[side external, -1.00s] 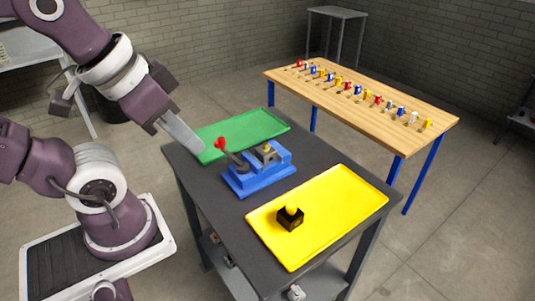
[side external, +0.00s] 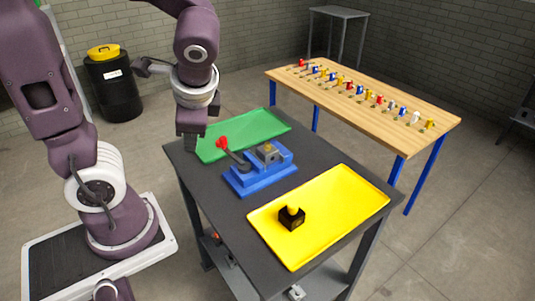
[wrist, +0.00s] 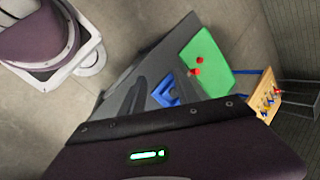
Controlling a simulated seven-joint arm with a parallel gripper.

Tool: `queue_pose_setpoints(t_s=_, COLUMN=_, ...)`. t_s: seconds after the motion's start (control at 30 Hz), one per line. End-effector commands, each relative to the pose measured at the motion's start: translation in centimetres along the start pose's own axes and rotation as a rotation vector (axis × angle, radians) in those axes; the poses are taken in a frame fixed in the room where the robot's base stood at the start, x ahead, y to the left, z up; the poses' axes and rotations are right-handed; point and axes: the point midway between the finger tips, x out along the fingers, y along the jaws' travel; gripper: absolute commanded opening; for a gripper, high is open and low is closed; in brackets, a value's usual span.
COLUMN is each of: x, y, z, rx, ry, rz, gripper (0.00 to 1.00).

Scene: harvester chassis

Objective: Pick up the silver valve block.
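A small grey, silver-looking block (side external: 267,153) with a brass-coloured part on it sits in the blue fixture (side external: 260,180) on the dark table. It appears to be the valve block. A lever with a red knob (side external: 222,143) stands on the fixture's left side. My gripper (side external: 190,143) points down at the table's back left, left of the fixture and apart from the block. Its fingers are small and edge-on, so their opening is unclear. In the wrist view part of the blue fixture (wrist: 165,92) shows; my purple wrist housing covers the bottom, and the block cannot be made out.
A green tray (side external: 245,132) lies behind the fixture. A wooden bench (side external: 400,118) with several coloured parts stands behind right. A black and yellow barrel (side external: 113,85) stands back left.

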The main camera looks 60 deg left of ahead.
Motion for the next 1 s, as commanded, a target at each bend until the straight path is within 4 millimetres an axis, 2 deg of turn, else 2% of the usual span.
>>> queue_pose_setpoints(t_s=0.03, x=1.8, y=-1.4, z=-0.8, rx=0.141, ry=-0.095, rz=-0.075, gripper=0.38)
queue_pose_setpoints(t_s=0.13, x=5.1, y=-5.0, z=-3.7, rx=0.448, ry=-0.253, rz=-0.262, gripper=0.38)
queue_pose_setpoints(t_s=0.23, x=8.4, y=-7.3, z=-8.5, rx=0.768, ry=-0.362, rz=-0.453, gripper=0.38)
queue_pose_setpoints(t_s=0.3, x=10.8, y=-7.7, z=-12.3, rx=0.977, ry=-0.404, rz=-0.575, gripper=0.38)
queue_pose_setpoints(t_s=0.4, x=13.7, y=-6.8, z=-17.0, rx=1.216, ry=-0.422, rz=-0.71, gripper=0.38)
queue_pose_setpoints(t_s=0.5, x=15.6, y=-5.7, z=-19.6, rx=1.351, ry=-0.416, rz=-0.784, gripper=0.38)
queue_pose_setpoints(t_s=0.67, x=16.9, y=-5.7, z=-20.9, rx=1.409, ry=-0.41, rz=-0.817, gripper=0.38)
queue_pose_setpoints(t_s=1.0, x=20.9, y=-9.6, z=-21.9, rx=1.405, ry=-0.41, rz=-0.814, gripper=0.38)
